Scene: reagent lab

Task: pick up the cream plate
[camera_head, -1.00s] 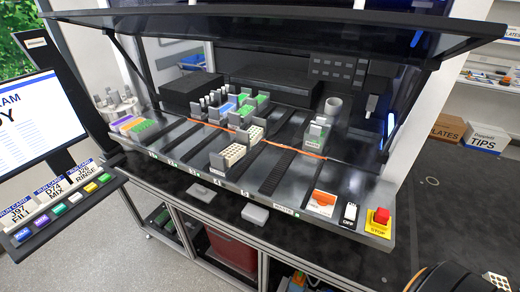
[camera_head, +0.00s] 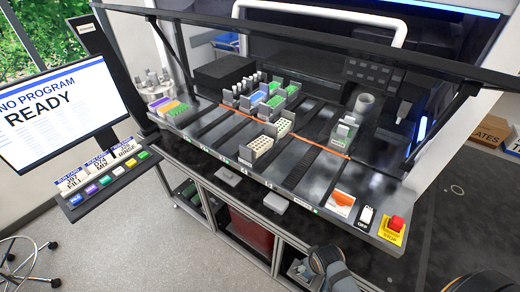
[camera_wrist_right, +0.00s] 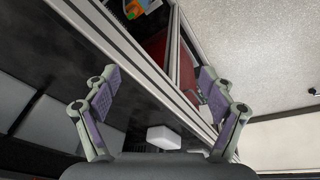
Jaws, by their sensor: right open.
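In the head view, a cream plate (camera_head: 261,147) with a grid of wells sits in a lane of the dark deck, near the deck's middle front. A second similar cream plate (camera_head: 283,123) sits just behind it to the right. I cannot tell which of the two the task names. My right gripper (camera_wrist_right: 163,98) is open in the right wrist view, with nothing between its fingers. It hangs over the bench front, and no cream plate shows in that view. Part of my right arm shows at the bottom of the head view. My left gripper is not in view.
Blue and green plates (camera_head: 262,98) stand behind the cream ones. Purple, orange and green plates (camera_head: 170,108) are at the left. A red stop button (camera_head: 397,223) and a switch (camera_head: 367,215) are at the front right. The hood's front frame (camera_head: 300,42) overhangs the deck. A monitor (camera_head: 62,105) stands left.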

